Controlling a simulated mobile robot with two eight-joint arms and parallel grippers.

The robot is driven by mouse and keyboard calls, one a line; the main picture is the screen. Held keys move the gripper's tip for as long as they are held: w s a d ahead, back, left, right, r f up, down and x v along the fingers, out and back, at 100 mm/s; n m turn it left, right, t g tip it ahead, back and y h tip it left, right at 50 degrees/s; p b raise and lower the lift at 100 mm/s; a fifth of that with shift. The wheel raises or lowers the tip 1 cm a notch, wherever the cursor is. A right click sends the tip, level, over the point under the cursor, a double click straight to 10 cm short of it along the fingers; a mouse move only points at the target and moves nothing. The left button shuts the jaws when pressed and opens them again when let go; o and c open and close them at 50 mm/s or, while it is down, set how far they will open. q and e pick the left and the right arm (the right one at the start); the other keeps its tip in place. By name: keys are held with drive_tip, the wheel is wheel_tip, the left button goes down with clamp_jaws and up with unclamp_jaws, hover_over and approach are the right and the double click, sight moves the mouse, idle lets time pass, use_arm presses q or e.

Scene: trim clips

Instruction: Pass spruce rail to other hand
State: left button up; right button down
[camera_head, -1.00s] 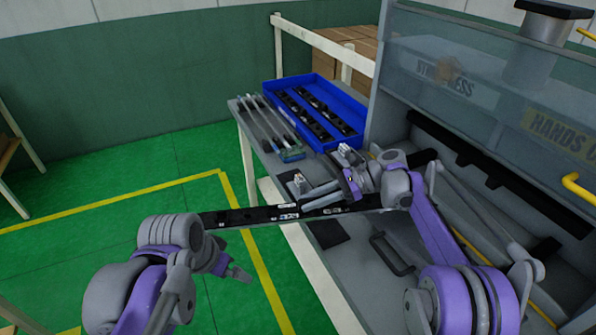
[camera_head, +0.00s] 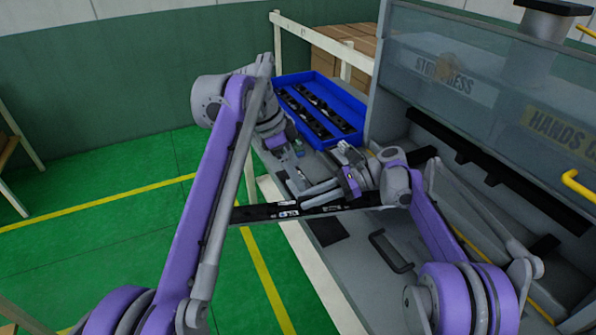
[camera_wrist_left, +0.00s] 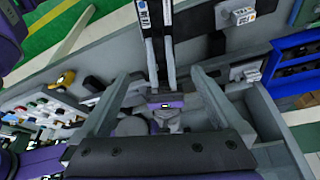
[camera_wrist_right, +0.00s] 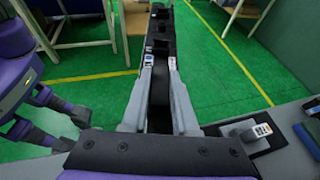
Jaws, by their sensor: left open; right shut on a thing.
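The spruce rail is a long black bar (camera_head: 262,213) with white labels, held out to the left over the table edge and the green floor. My right gripper (camera_wrist_right: 160,68) is shut on the rail, which runs away between its fingers in the right wrist view. My left gripper (camera_wrist_left: 145,73) is open and empty above the table. In the left wrist view the rail (camera_wrist_left: 153,38) shows between and beyond its fingers, apart from them. In the head view my left wrist (camera_head: 275,125) is behind and above the rail, its fingertips hard to make out.
A blue tray (camera_head: 358,98) with several black parts stands at the back of the grey table. A press with a clear guard (camera_head: 460,75) stands at the right. A small labelled part (camera_wrist_right: 250,131) sits on a dark mat.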

use_arm(q)
drive_tip(key=x, duration=1.2)
drive_tip(key=shift+d, duration=0.1)
